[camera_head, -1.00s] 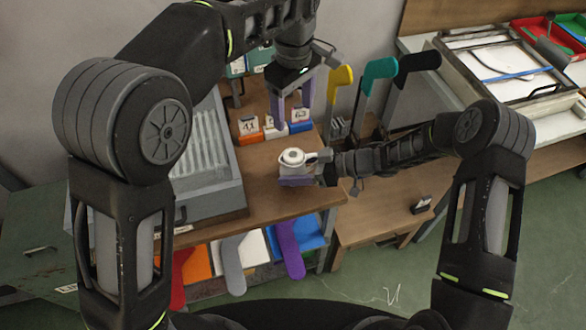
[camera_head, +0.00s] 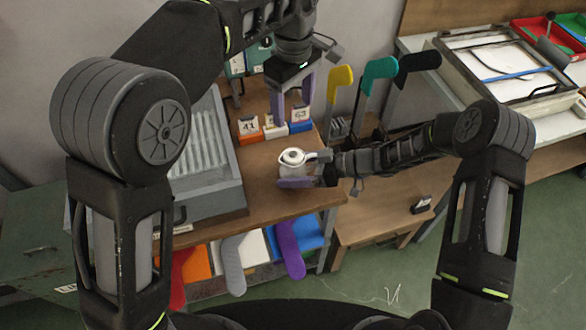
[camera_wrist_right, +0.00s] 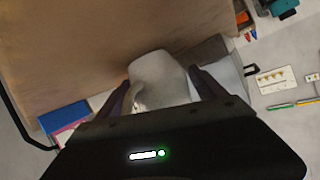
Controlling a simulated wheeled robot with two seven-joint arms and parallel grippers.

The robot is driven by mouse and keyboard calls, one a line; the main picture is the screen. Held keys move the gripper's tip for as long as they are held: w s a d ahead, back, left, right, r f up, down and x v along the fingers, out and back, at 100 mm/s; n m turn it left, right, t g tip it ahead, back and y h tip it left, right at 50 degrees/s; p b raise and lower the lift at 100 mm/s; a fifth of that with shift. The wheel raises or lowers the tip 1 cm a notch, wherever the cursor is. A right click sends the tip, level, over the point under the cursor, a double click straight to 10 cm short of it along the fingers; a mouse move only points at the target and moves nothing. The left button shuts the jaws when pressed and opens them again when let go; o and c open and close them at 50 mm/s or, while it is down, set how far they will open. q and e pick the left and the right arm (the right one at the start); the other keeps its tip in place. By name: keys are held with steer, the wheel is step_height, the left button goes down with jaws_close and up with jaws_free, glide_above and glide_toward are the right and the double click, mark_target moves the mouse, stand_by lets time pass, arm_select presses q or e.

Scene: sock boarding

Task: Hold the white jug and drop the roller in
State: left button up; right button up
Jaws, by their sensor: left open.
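The white jug (camera_head: 286,168) stands upright near the front right edge of the wooden bench, its round mouth facing up in the head view. It also shows in the right wrist view (camera_wrist_right: 158,82). My right gripper (camera_head: 300,180) reaches it from the right, with one purple finger along its front. In the right wrist view the fingers (camera_wrist_right: 163,92) lie close along both sides of the jug, shut on it. My left gripper (camera_head: 293,112) points down, open, behind the jug over the small numbered boxes. I cannot make out the roller.
Numbered boxes (camera_head: 248,127) stand behind the jug. A grey ridged tray unit (camera_head: 215,180) is to its left. Yellow, teal and black sock-shaped boards (camera_head: 380,70) stand at the back right. Coloured bins (camera_head: 253,247) hang below the bench edge. Bare bench (camera_head: 250,200) lies left of the jug.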

steer(key=shift+o, duration=1)
steer(key=v, duration=1.2)
steer(key=shift+s+f, duration=0.1)
steer(key=shift+s, duration=0.05)
